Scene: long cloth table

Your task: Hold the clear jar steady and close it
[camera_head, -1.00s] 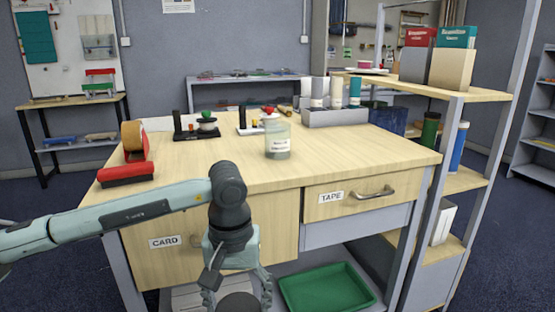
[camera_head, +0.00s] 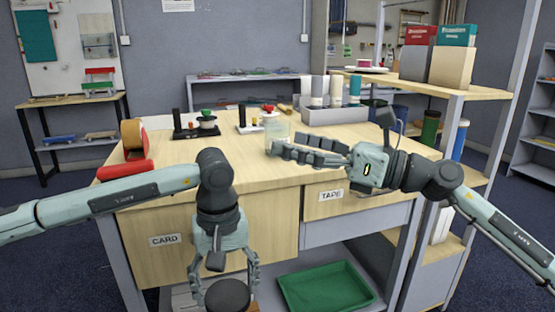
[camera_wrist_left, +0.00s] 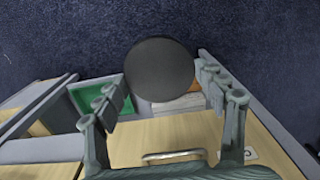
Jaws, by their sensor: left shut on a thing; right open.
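The clear jar (camera_head: 278,128) stands upright on the wooden table top, with a pale label seen earlier now mostly covered. No lid shows on it. My right gripper (camera_head: 287,146) reaches in from the right, open, its dark fingers at the jar's lower front; whether they touch it I cannot tell. My left gripper (camera_head: 224,286) hangs low in front of the table's cupboard, shut on a dark round lid (camera_head: 228,296). In the left wrist view the lid (camera_wrist_left: 160,69) shows as a dark disc between the fingers, above the floor.
A red tape dispenser (camera_head: 133,150) stands at the left of the table (camera_head: 215,165). Small stands (camera_head: 197,130) and a grey organiser (camera_head: 335,116) are behind the jar. A green tray (camera_head: 325,288) lies below. A shelf rack (camera_head: 440,88) stands right.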

